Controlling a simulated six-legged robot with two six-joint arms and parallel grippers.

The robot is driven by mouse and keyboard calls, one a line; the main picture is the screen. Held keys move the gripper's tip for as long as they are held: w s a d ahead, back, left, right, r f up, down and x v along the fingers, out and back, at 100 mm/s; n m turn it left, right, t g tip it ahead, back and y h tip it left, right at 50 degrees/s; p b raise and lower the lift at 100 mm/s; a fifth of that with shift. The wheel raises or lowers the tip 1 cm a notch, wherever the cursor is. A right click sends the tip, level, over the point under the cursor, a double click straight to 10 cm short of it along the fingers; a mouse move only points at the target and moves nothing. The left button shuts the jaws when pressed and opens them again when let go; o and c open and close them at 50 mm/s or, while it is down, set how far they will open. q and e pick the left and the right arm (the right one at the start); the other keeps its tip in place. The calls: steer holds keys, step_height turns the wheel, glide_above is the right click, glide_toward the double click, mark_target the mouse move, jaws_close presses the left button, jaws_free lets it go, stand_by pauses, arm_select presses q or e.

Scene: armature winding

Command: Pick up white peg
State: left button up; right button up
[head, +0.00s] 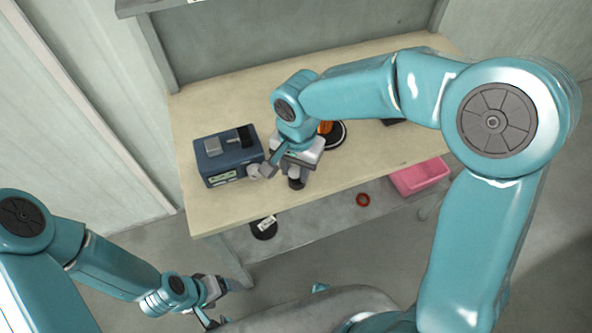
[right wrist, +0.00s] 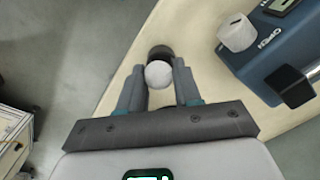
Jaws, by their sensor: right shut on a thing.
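The white peg (right wrist: 158,74) shows nearly end-on in the right wrist view, with its round pale end between the fingers. My right gripper (right wrist: 160,82) is shut on it, near the table's front edge. A dark round part (right wrist: 160,52) shows just beyond the peg; I cannot tell whether they are joined.
The blue winding machine (head: 226,168), with a pale knob (head: 257,171), stands left of my right gripper on the table (head: 350,172). A dark round item with orange (head: 328,128) is behind. A pink bin (head: 420,178), red ring (head: 363,199) and black disc (head: 264,232) are on the lower shelf.

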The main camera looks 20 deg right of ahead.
mark_target(296, 167)
step_height(296, 167, up, 18)
steer(key=p, duration=0.2)
steer(key=shift+o, duration=0.4)
